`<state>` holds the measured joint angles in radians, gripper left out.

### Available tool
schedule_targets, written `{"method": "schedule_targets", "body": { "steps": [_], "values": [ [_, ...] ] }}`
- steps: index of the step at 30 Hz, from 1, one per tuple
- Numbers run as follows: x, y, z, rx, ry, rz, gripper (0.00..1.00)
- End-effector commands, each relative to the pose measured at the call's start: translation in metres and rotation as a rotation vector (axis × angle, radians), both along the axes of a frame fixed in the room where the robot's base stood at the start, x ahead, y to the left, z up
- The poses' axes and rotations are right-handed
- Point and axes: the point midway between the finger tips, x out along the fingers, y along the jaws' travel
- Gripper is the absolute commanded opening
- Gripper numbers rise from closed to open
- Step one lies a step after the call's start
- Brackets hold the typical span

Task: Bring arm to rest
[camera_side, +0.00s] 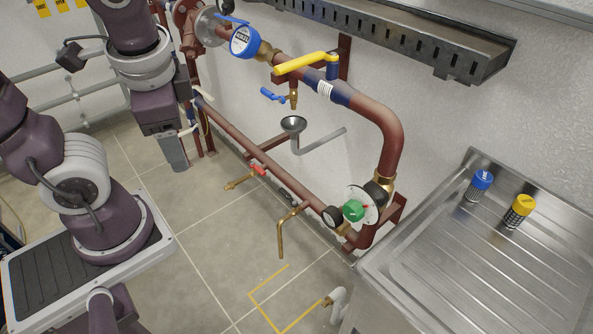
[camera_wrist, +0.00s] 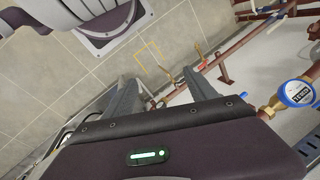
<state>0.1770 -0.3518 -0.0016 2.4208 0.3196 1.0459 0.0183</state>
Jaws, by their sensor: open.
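My arm reaches up from its base at the left of the side view, and my gripper (camera_side: 175,160) hangs pointing down at the upper left, left of the red-brown pipes (camera_side: 250,145). In the wrist view, the two grey fingers of my gripper (camera_wrist: 159,77) stand apart with nothing held between them. Floor and pipework show beyond them. In the side view the fingers are partly hidden by the wrist body, and I cannot tell how far they are from the nearest pipes.
The pipe loop carries a blue meter (camera_side: 244,42), a yellow-handled valve (camera_side: 305,62) and a green-knobbed valve (camera_side: 353,211). A steel sink top (camera_side: 420,255) at the right holds a blue-capped part (camera_side: 479,185) and a yellow-capped part (camera_side: 519,211). Tiled floor (camera_side: 190,225) is open between.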

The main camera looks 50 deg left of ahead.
Motion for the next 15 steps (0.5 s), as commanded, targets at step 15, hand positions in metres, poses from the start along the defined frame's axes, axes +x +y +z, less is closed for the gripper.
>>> {"method": "schedule_targets", "body": {
  "steps": [15],
  "values": [
    [0.005,-0.042,0.047,-0.361,-0.437,0.279,0.66]
  ]
}}
